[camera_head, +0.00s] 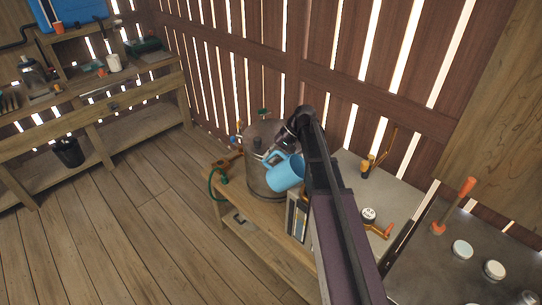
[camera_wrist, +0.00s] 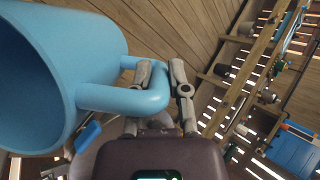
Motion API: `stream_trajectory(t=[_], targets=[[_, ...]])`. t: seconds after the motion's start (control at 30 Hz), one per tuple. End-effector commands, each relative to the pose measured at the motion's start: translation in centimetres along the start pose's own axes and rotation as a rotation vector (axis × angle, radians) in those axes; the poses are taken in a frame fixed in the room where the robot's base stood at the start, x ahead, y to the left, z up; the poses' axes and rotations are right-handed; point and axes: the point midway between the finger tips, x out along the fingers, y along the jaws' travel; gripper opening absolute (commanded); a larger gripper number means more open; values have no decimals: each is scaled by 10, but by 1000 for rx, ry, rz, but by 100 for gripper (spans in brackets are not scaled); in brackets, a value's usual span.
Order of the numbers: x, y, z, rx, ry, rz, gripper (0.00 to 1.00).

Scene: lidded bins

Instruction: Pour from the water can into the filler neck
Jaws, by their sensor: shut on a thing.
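The water can (camera_head: 286,174) is a light blue, mug-like vessel with a loop handle. In the head view it is tilted in front of a grey metal drum (camera_head: 256,178). My gripper (camera_wrist: 162,85) is shut on the can's handle (camera_wrist: 125,99) in the wrist view, with a finger on each side. The can's body (camera_wrist: 95,45) fills the upper left there, its open mouth facing left. What is inside the can does not show. I cannot make out the filler neck for certain; the can and my arm cover part of the drum.
The drum stands on a wooden bench (camera_head: 262,222) with a green hose (camera_head: 213,186) at its left end. A grey worktop (camera_head: 352,185) at right holds a small gauge (camera_head: 369,215). A shelved workbench (camera_head: 100,100) stands far left. The plank floor between is clear.

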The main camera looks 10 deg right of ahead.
Motion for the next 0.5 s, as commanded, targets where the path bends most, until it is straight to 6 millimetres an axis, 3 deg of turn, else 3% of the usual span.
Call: stream_trajectory(t=[0.5], targets=[[33,12,-12,104,-51,253,0]])
